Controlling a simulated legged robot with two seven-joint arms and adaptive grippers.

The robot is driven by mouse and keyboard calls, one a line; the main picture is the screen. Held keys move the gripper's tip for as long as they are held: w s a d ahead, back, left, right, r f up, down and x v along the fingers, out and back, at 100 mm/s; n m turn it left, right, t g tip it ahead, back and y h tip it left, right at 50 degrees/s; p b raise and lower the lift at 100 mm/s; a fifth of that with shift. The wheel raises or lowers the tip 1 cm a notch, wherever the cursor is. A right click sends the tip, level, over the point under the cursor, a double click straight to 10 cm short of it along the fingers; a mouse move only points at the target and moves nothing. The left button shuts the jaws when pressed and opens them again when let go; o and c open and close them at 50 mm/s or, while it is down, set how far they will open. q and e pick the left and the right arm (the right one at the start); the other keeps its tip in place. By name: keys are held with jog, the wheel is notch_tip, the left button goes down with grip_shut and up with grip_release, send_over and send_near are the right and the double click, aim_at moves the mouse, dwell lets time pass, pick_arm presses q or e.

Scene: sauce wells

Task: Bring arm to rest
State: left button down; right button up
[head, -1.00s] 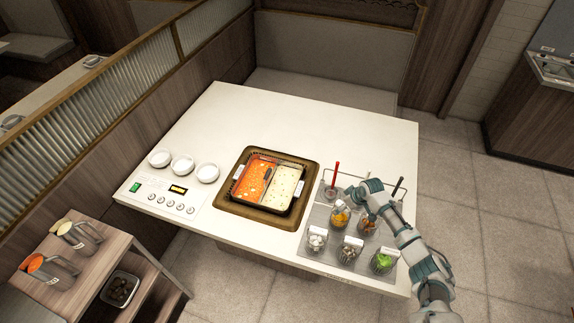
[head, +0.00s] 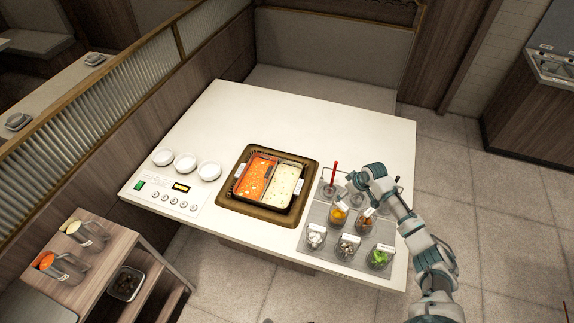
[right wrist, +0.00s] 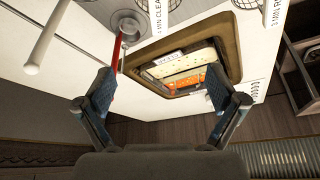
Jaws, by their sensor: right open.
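My right arm reaches in from the lower right in the head view. My right gripper (head: 354,184) is above the rack of ingredient cups at the table's right side. In the right wrist view the right gripper (right wrist: 158,95) has its two fingers wide apart with nothing between them. My left gripper does not show. The divided pot (head: 291,188), with red broth on one side and pale broth on the other, sits in the brown frame left of the right gripper. It also shows beyond the fingers in the right wrist view (right wrist: 157,76).
A red-handled utensil (head: 335,170) stands upright in the rack, close to the gripper. Cups of yellow food (head: 338,215), pale food (head: 315,238) and greens (head: 379,257) stand below the arm. Three white dishes (head: 185,162) line the left. The back of the white table (head: 290,120) is clear.

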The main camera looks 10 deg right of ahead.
dwell(0.4)
jog(key=shift+n+g, duration=0.4)
jog(key=s+a+f, duration=0.2)
jog(key=a, duration=0.1)
jog(key=s+a+f, duration=0.1)
jog(key=s+a, duration=0.2)
jog(key=s+a+f, duration=0.2)
jog(key=s+a, duration=0.1)
jog(key=shift+f, duration=0.35)
jog(key=s+a+f, duration=0.2)
jog(key=s+a, duration=0.4)
jog(key=s, duration=0.3)
jog(key=s+r+m+h, duration=0.1)
jog(key=s+r+m, duration=0.15)
jog(key=s, duration=0.65)
jog(key=s+r+m+h, duration=0.1)
jog(key=s+r+m, duration=0.15)
jog(key=s, duration=0.65)
notch_tip(320, 180, down, 28)
jog(key=s+f+b, duration=0.1)
jog(key=b, duration=0.4)
jog(key=s+d+f+g+b, duration=0.1)
jog(key=s+d+f+b, duration=0.1)
jog(key=s+f, duration=0.7)
jog(key=s+d+f+g+b, duration=0.1)
jog(key=s+d+f+b, duration=0.1)
jog(key=s+f, duration=0.7)
notch_tip(320, 180, down, 4)
jog(key=shift+s+n, duration=0.2)
jog(key=shift+n, duration=0.1)
